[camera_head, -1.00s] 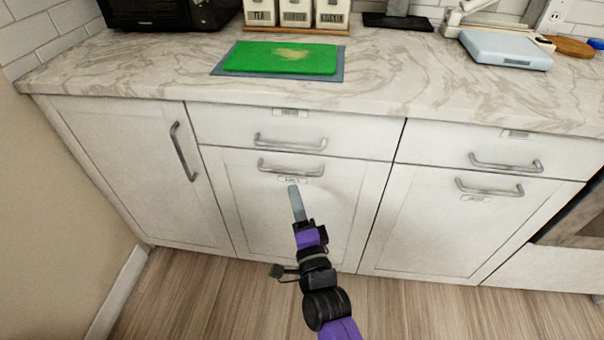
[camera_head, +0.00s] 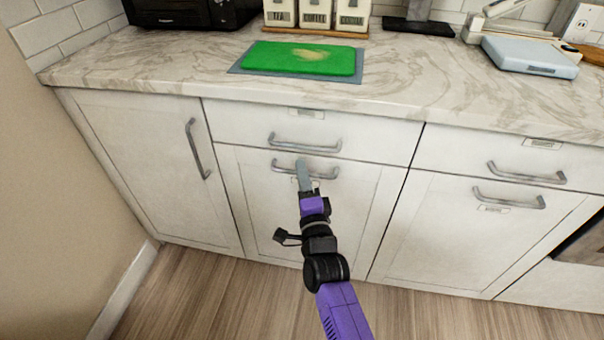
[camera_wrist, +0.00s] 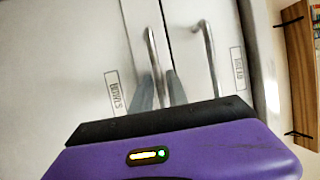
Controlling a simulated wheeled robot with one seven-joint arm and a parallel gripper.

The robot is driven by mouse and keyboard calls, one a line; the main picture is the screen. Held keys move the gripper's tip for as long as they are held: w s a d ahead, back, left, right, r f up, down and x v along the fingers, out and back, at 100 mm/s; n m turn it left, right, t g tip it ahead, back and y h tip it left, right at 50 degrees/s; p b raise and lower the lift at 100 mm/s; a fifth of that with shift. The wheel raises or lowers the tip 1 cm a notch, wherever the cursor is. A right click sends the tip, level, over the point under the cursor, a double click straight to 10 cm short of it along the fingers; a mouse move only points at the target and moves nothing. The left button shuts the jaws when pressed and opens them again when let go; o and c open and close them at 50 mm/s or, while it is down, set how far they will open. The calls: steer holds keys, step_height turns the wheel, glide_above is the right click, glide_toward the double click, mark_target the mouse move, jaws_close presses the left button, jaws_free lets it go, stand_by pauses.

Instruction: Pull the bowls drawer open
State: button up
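The bowls drawer (camera_head: 255,205) is the lower white front in the middle cabinet, closed. Its curved metal handle (camera_head: 285,166) runs across its top; it shows upright in the wrist view (camera_wrist: 153,48). The label reading BOWLS (camera_wrist: 113,92) is beside that handle in the wrist view. My gripper (camera_head: 303,172) is at the middle of this handle. In the wrist view my gripper's fingers (camera_wrist: 160,92) are apart, with the handle between them. Whether they touch it I cannot tell.
Just above is another drawer with its own handle (camera_head: 305,143), close to my gripper. A door handle (camera_head: 196,150) is to the left, and more drawer handles (camera_head: 525,174) are to the right. The marble counter (camera_head: 190,72) overhangs above. The wooden floor (camera_head: 210,295) in front is clear.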

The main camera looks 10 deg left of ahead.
steer(key=shift+c, duration=0.2)
jaws_close()
stand_by(1.1)
